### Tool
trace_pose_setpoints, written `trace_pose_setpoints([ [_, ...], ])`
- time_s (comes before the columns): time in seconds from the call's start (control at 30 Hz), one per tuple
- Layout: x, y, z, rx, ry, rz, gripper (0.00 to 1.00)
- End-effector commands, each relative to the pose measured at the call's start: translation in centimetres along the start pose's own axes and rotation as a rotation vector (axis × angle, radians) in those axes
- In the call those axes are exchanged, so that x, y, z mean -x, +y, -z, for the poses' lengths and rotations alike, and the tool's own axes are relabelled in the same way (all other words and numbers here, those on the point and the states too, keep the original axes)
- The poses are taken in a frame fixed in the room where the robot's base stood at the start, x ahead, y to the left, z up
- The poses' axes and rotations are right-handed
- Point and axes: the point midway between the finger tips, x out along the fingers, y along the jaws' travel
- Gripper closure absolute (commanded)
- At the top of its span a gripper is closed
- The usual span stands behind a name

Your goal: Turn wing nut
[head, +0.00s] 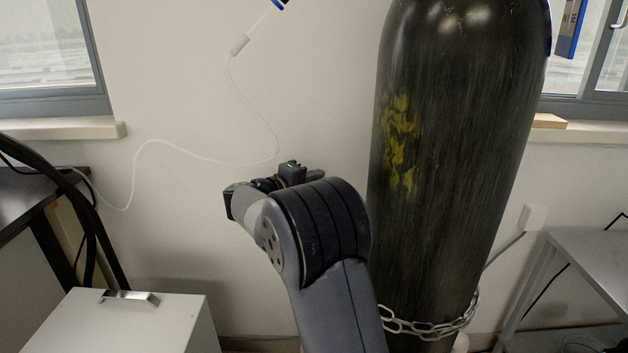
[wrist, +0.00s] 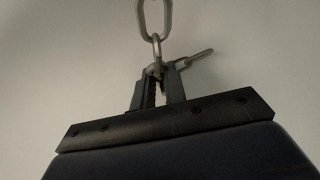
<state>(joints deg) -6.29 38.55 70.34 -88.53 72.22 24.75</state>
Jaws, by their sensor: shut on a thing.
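My gripper (wrist: 160,80) shows in the wrist view with its two dark fingers close together on a small metal fitting (wrist: 156,69) at the end of a hanging chain (wrist: 157,48). I cannot make out clear wing nut wings; the fingers hide part of the fitting. A thin metal rod with a looped end (wrist: 202,55) sticks out to the right, just past the right finger. In the head view my gripper (head: 292,170) is in front of the wall, left of the black cylinder, and what it holds is hidden there.
The tall black gas cylinder (head: 455,150) stands close to the right of my arm, with a chain (head: 430,326) around its lower part. A white tube (head: 170,147) hangs along the wall. A white cabinet (head: 120,330) is at lower left, a grey table (head: 590,245) at right.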

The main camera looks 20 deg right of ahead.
Motion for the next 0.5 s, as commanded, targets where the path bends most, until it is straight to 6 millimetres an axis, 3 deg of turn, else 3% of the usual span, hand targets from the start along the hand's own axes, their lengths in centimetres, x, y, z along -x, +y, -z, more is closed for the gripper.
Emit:
trace_pose_setpoints([
  [0.5,-0.04,-0.37,-0.06,0.186,-0.001,-0.184,1.0],
])
